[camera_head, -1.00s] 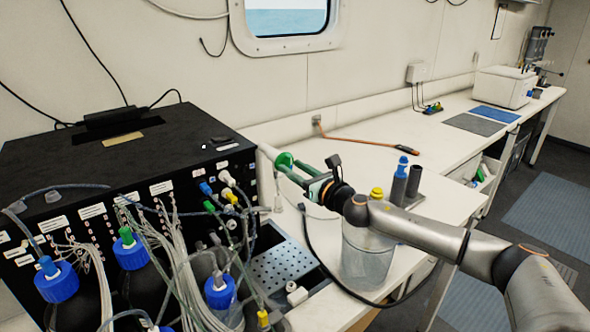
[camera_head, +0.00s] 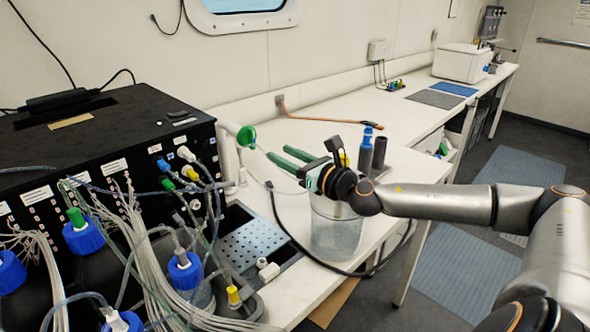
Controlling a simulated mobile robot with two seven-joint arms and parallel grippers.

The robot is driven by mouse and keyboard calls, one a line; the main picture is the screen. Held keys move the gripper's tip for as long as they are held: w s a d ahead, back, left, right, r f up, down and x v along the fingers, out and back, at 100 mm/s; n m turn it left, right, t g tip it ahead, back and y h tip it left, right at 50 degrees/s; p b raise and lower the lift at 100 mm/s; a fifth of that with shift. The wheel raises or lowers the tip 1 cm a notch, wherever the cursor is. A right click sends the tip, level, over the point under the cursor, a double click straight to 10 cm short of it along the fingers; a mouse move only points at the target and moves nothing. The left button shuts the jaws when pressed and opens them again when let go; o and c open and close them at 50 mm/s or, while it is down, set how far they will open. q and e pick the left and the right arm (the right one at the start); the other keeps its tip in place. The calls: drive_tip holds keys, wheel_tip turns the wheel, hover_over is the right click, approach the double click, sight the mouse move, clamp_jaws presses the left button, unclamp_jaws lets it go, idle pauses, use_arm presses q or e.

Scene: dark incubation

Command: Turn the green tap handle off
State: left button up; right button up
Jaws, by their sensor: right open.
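The green tap handle (camera_head: 246,136) sits on the white pipe (camera_head: 229,150) at the right end of the black box, above the sink. My right gripper (camera_head: 277,155) has green fingers that point left toward the handle. It is open and empty, with a gap between its fingertips and the handle, a little to the handle's right and lower in the picture. My left gripper is not in view.
The black box (camera_head: 100,150) with tubes and blue-capped bottles (camera_head: 83,235) fills the left. A perforated sink plate (camera_head: 252,245) lies below the tap. A clear container (camera_head: 336,232) and blue-topped bottle (camera_head: 366,150) stand near my right arm. The bench behind is mostly clear.

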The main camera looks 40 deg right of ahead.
drive_tip(key=shift+s+b, duration=1)
drive_tip(key=shift+s, duration=0.65)
